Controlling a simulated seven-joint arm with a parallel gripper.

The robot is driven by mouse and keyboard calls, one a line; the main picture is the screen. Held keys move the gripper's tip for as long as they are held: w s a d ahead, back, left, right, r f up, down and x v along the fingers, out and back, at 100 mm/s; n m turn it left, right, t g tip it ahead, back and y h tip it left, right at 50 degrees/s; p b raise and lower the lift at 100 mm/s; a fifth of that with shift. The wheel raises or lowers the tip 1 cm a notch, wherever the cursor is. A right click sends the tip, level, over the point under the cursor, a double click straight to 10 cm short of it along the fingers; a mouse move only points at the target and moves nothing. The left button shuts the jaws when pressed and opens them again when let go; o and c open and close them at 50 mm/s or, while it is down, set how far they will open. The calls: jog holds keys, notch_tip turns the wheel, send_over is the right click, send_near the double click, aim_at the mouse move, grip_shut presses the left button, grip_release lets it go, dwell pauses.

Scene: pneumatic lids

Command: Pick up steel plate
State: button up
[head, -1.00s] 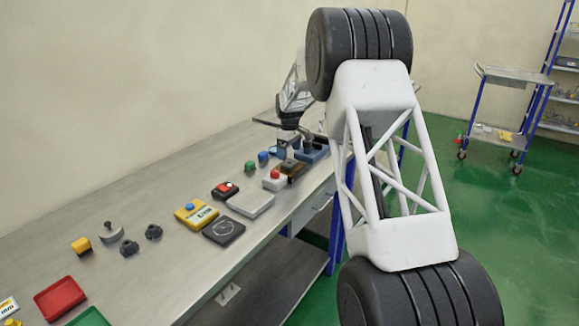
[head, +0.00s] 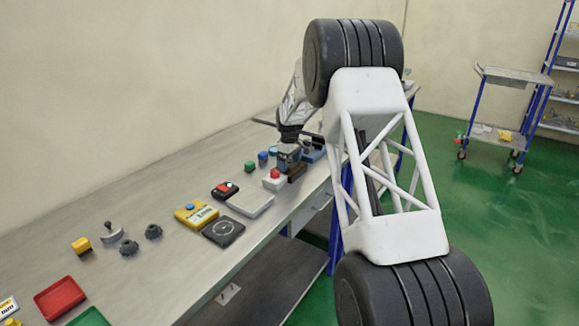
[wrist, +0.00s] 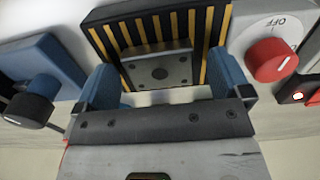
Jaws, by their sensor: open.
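The steel plate (wrist: 158,73) is grey with dark holes. In the wrist view it sits at a block with yellow and black stripes (wrist: 116,34). My gripper (wrist: 164,66) is open, with one blue finger left of the plate and the other right of it. I cannot tell whether either finger touches the plate. In the head view my gripper (head: 287,158) is low over the striped block (head: 297,173) on the bench, and I cannot make out the plate there.
A white box with a red knob (wrist: 270,60) stands close on the right, and a blue box with a black knob (wrist: 32,106) on the left. Other devices, such as a yellow box (head: 196,214), lie along the bench (head: 150,180). Trays lie at the near end.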

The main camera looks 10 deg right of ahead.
jog(key=shift+c, duration=0.2)
dwell(0.3)
jog(key=c, duration=1.2)
